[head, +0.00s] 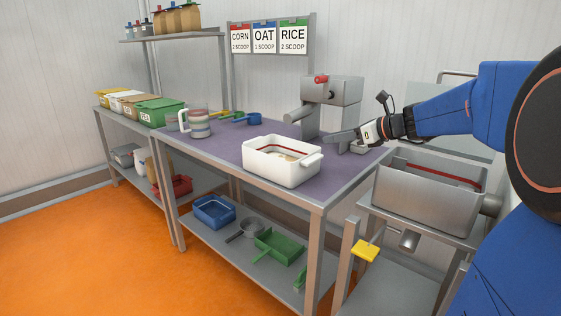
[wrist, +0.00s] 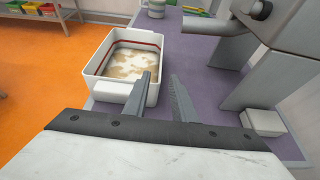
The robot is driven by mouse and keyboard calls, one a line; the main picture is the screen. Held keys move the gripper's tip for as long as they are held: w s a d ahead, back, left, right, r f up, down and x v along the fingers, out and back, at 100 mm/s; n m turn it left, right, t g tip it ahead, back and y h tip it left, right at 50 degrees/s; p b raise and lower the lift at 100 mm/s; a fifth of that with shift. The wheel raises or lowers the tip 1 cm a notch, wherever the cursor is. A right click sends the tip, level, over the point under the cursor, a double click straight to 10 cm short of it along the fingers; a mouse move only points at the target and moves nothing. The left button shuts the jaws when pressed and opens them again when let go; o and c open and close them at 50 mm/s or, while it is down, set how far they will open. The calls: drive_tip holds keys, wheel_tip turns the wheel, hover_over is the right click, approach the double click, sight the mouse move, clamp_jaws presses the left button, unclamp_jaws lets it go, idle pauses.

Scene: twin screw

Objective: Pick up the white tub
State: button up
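The white tub (head: 282,168) stands upright on the purple table top near its front right corner. In the wrist view the white tub (wrist: 97,67) is at the upper left, with a red line around its inside and patchy tan material on its floor. Its near handle points toward my gripper (wrist: 163,84). My gripper is open, with a gap between its two fingers and nothing between them. The left finger appears close to the tub's near right corner; I cannot tell whether they touch. In the head view my gripper (head: 344,136) is right of the tub, above the table.
A grey machine (head: 330,100) stands behind the tub. A steel basin (head: 425,195) is at the right of the table. A small white block (wrist: 262,123) is at right in the wrist view.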

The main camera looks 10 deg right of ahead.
approach(300, 142)
drive_tip(key=x, duration=0.4)
drive_tip(key=shift+s+f, duration=0.25)
drive_tip(key=shift+w+r+x, duration=0.1)
drive_tip(key=shift+r+x, duration=0.05)
drive_tip(key=shift+x, duration=1.45)
drive_tip(key=shift+w+r+x, duration=0.15)
drive_tip(key=shift+x, duration=1.5)
drive_tip(key=shift+d, duration=0.15)
clamp_jaws()
